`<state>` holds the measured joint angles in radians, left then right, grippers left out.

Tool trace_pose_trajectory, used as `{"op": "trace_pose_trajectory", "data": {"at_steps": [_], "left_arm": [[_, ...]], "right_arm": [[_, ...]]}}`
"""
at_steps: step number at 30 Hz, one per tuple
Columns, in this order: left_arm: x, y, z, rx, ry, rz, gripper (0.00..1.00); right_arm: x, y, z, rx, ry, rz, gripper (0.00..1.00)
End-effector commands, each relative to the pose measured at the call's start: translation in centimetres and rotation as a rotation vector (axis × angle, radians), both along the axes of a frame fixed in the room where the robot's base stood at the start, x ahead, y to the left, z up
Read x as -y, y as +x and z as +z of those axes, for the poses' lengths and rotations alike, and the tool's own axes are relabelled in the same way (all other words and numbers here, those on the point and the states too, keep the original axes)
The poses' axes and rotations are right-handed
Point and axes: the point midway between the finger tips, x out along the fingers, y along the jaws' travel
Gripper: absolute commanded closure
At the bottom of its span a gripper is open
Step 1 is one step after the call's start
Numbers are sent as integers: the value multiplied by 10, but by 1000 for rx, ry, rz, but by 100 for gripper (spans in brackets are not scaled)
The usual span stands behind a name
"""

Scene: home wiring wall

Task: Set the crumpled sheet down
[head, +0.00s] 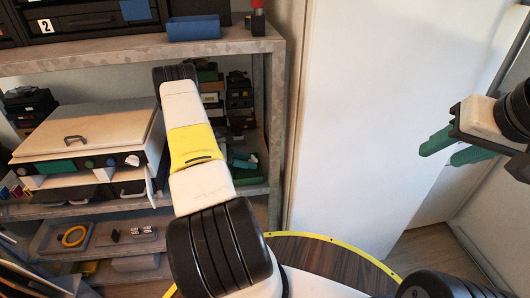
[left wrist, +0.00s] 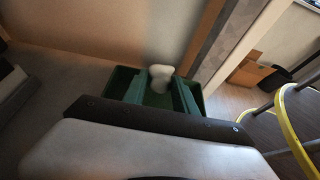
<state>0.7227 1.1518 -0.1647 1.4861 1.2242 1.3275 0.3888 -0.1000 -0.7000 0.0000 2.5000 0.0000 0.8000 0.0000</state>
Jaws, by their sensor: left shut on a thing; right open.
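The crumpled sheet (left wrist: 160,76) is a small white lump in the left wrist view. It sits between the green fingers of my left gripper (left wrist: 158,92), which is shut on it. The lower part of the sheet is hidden between the fingers. A plain grey surface lies beyond it; I cannot tell whether the sheet touches it. In the head view my left arm reaches toward the shelf unit and I cannot make out the sheet. My right gripper (head: 452,146) is open and empty at the right, in front of the white wall panel.
A grey metal shelf unit (head: 150,52) stands at the left, with a blue bin (head: 193,28) on top. A white-lidded case (head: 88,135) and a yellow tape roll (head: 73,236) are on its lower shelves. Cardboard boxes (left wrist: 250,73) lie on the floor at the right of the left wrist view.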

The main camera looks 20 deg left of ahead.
Motion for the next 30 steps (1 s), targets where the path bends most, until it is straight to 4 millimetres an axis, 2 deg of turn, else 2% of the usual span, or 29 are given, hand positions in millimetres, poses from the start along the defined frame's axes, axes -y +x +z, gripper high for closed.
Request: {"op": "trace_pose_trajectory", "data": {"at_steps": [3, 6, 17, 18, 20, 30], "left_arm": [[1, -1, -19, -3, -2, -1, 100], [1, -1, -28, -1, -1, -1, 100], [1, -1, -32, -1, 0, 0, 100], [0, -1, -32, 0, 0, 0, 59], [1, -1, -32, 0, 0, 0, 47], [1, -1, -30, 0, 0, 0, 45]], "right_arm": [[0, 0, 0, 0, 0, 0, 56], [0, 0, 0, 0, 0, 0, 56], [0, 0, 0, 0, 0, 0, 56], [0, 0, 0, 0, 0, 0, 56], [0, 0, 0, 0, 0, 0, 56], [0, 0, 0, 0, 0, 0, 56]]}}
